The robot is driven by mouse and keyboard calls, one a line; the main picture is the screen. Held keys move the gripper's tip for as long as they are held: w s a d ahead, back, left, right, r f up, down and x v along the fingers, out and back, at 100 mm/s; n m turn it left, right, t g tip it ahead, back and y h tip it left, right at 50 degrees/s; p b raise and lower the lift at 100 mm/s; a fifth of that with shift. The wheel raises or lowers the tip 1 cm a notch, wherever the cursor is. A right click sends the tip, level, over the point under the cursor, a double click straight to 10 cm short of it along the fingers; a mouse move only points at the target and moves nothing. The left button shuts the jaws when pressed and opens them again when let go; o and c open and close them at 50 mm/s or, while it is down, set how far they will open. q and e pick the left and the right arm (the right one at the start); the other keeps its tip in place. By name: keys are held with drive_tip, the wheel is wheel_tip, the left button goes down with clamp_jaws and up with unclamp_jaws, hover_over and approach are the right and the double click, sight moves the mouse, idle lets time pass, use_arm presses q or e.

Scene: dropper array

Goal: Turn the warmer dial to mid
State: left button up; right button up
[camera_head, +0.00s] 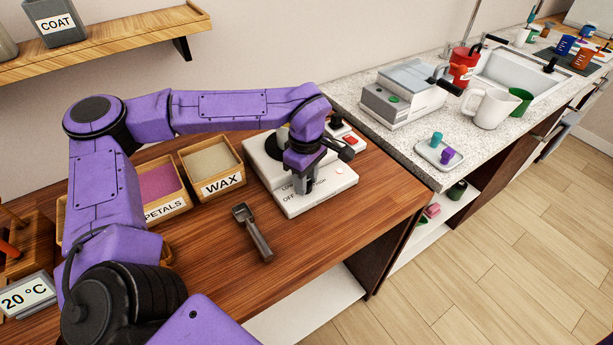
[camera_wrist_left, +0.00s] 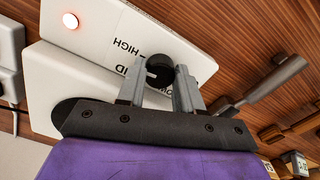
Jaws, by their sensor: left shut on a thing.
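The warmer (camera_head: 325,200) is a white box on the wooden counter, with OFF, LOW and HIGH labels readable on its front. My left gripper (camera_head: 303,190) reaches down onto its front and hides the dial in the head view. In the left wrist view the black round dial (camera_wrist_left: 160,67) sits between the two grey fingertips of my left gripper (camera_wrist_left: 160,75), which is shut on it. A small pale mark shows on the dial, but its exact setting is hard to tell. HIGH and part of MID show beside it. A lamp (camera_wrist_left: 70,20) on the warmer glows reddish.
A dark-handled scoop (camera_head: 253,232) lies on the counter left of the warmer. WAX (camera_head: 222,186) and PETALS (camera_head: 166,211) boxes stand behind it. A small tray (camera_head: 440,155) with two coloured droppers is on the speckled counter to the right. The wooden counter's front right is clear.

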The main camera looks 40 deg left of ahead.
use_arm(q)
drive_tip(key=n+p, duration=0.1)
drive_tip(key=n, duration=0.1)
drive_tip(key=shift+r+n, duration=0.15)
drive_tip(key=shift+n, duration=0.15)
drive_tip(key=n+p, duration=0.1)
drive_tip(key=n, duration=0.1)
drive_tip(key=shift+n, duration=0.3)
drive_tip(key=n, duration=0.4)
drive_tip(key=shift+n, duration=0.3)
drive_tip(key=shift+p, duration=0.3)
drive_tip(key=o, duration=1)
drive_tip(key=shift+o, duration=0.2)
drive_tip(key=shift+w, duration=0.1)
wheel_tip(320, 180, up, 10)
drive_tip(key=b, duration=0.1)
drive_tip(key=shift+r, duration=0.15)
